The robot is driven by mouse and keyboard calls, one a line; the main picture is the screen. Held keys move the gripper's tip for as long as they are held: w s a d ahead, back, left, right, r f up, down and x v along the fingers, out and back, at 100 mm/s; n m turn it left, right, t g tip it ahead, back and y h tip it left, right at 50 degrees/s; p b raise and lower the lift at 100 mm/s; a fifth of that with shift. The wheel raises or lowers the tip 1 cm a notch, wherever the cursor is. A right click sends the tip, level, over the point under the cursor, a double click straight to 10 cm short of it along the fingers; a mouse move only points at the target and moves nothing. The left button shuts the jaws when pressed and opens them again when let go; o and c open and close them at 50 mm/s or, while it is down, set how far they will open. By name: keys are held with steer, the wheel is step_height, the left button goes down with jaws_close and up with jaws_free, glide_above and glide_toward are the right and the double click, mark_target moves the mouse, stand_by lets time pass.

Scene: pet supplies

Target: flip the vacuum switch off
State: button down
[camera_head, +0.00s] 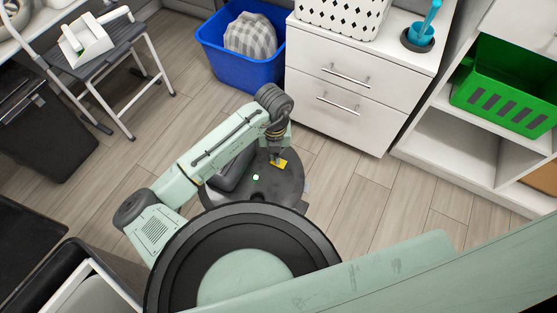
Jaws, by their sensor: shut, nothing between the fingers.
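My gripper (278,161) points down below the wrist near the middle of the view, with a small yellow patch at its end. It is shut and appears empty, and its fingertips are small and partly hidden. I see nothing that I can surely name as the vacuum or its switch. A white device with a raised handle-like part and a small green detail (85,40) rests on a dark folding stool (112,40) at the upper left. I cannot tell whether it is the vacuum. My gripper is well apart from it, to its lower right.
A white drawer cabinet (352,95) and a shelf with a green crate (507,85) stand right. A black bin (40,125) is left. Wooden floor (350,190) is clear right of my gripper.

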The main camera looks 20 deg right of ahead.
steer(key=shift+f+b, duration=0.55)
steer(key=shift+f, duration=0.15)
steer(key=shift+r, duration=0.2)
steer(key=shift+r+p, duration=2.65)
steer(key=shift+r, duration=0.75)
